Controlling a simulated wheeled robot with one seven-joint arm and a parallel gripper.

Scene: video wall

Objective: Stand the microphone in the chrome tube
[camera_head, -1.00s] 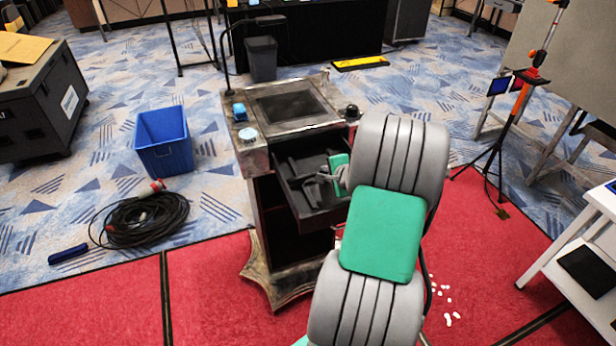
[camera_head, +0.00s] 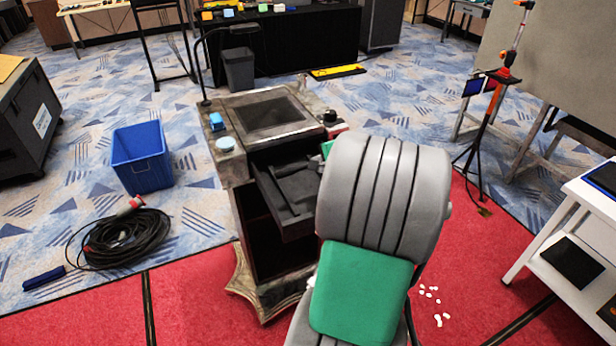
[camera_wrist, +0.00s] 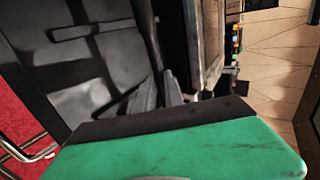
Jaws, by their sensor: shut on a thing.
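My gripper shows its green body with a dark edge in the wrist view (camera_wrist: 180,145). In the head view my arm hides most of it, at the right of the open drawer (camera_head: 284,200). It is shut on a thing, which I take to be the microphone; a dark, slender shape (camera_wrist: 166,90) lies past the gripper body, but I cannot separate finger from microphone. A small upright metal piece, apparently the chrome tube (camera_head: 303,84), stands at the far right corner of the cabinet top. Its opening is too small to make out.
The worn cabinet (camera_head: 235,165) carries a dark panel, a blue item (camera_head: 217,121), a pale blue disc (camera_head: 226,144) and a black knob (camera_head: 330,117). A blue bin (camera_head: 142,158) and coiled cable (camera_head: 118,240) lie left. A white shelf unit (camera_head: 570,270) stands right.

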